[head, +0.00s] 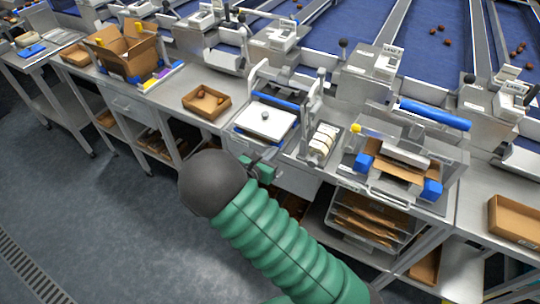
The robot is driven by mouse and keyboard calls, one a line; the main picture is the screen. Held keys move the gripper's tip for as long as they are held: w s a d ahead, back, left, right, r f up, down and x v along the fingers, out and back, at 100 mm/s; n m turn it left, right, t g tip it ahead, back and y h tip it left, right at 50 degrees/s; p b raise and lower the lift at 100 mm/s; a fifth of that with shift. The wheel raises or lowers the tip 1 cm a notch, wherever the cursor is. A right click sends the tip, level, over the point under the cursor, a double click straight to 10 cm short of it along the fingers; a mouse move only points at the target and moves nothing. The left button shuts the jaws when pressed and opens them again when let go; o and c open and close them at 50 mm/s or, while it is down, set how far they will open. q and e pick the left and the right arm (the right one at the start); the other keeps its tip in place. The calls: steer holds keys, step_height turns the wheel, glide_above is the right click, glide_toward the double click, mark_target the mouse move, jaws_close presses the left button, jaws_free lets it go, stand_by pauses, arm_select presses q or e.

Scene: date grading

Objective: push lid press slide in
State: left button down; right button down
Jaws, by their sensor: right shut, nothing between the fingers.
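The lid press (257,76) stands on the steel bench near the middle of the head view, a pale frame with a lever at its side. In front of its frame lies a flat white plate (254,128), which looks like its slide, with a small round grey knob on it. A blue bar lies along the plate's back edge. My right gripper (250,161), green and small in view, is shut and empty just in front of the bench edge, below the plate. A gap to the plate seems to show. My left gripper is out of view.
A roll holder (320,145) stands right of the press, then a device with blue blocks (432,190) and a blue roller. A cardboard tray (190,103) lies left, with an open carton (124,62) beyond. Blue conveyors with dates run behind. The floor in front is clear.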

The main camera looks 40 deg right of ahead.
mark_target(292, 128)
steer(key=w+d+b, duration=0.1)
steer(key=w+d, duration=0.1)
steer(key=d, duration=0.2)
steer(key=w+d+b, duration=0.1)
steer(key=d, duration=0.4)
steer(key=w+d, duration=0.2)
steer(key=d, duration=0.2)
steer(key=shift+w+d+b, duration=0.25)
steer(key=shift+w+b, duration=0.05)
steer(key=shift+b, duration=0.1)
steer(key=shift+r, duration=0.3)
